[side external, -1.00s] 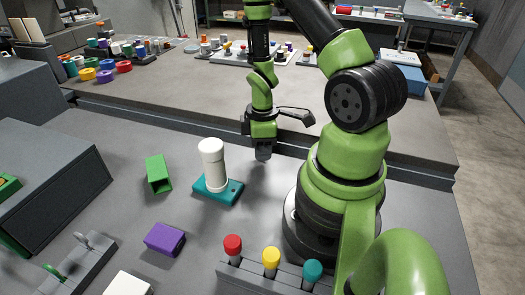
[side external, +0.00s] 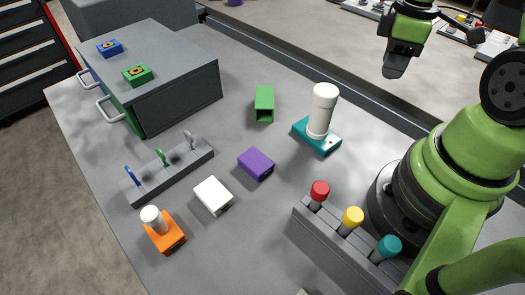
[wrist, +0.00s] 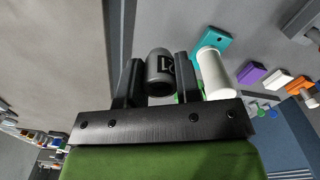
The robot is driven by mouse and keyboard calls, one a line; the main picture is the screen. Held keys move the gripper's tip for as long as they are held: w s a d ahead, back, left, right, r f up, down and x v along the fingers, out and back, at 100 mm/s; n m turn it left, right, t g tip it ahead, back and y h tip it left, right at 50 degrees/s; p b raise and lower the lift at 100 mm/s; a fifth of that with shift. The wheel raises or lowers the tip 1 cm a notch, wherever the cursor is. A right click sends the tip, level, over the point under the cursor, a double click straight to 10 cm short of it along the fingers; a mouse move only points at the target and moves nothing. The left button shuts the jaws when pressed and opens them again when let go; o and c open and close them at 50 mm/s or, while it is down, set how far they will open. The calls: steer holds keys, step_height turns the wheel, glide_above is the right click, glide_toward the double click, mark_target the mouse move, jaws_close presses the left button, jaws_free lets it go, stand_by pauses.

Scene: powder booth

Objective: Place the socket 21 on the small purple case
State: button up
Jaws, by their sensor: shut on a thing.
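The socket 21 is a grey cylinder (wrist: 160,72) with dark markings on its side, seen in the wrist view between my two fingers. My gripper (side external: 397,66) is shut on it, and in the side view it hangs at the upper right, clear of the cases. The small purple case (side external: 256,164) lies on the grey table near the middle, to the lower left of my gripper. It also shows small at the right of the wrist view (wrist: 252,74). Its top looks bare.
A white bottle (side external: 322,110) on a teal base (side external: 318,139) stands between my gripper and the purple case. A green block (side external: 264,103), a white case (side external: 213,195), an orange case (side external: 165,234), a hook rack (side external: 170,172), a drawer cabinet (side external: 178,95) and a capped-tool rack (side external: 335,239) stand around.

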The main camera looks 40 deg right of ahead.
step_height(320, 180, up, 5)
steer(key=shift+w+f, duration=0.1)
steer(key=w+a+n, duration=0.4)
steer(key=w+a, duration=0.1)
steer(key=a, duration=0.1)
steer(key=n, duration=0.8)
glide_above(255, 161)
step_height(255, 161, down, 11)
steer(key=shift+d, duration=0.1)
steer(key=shift+f, duration=2.2)
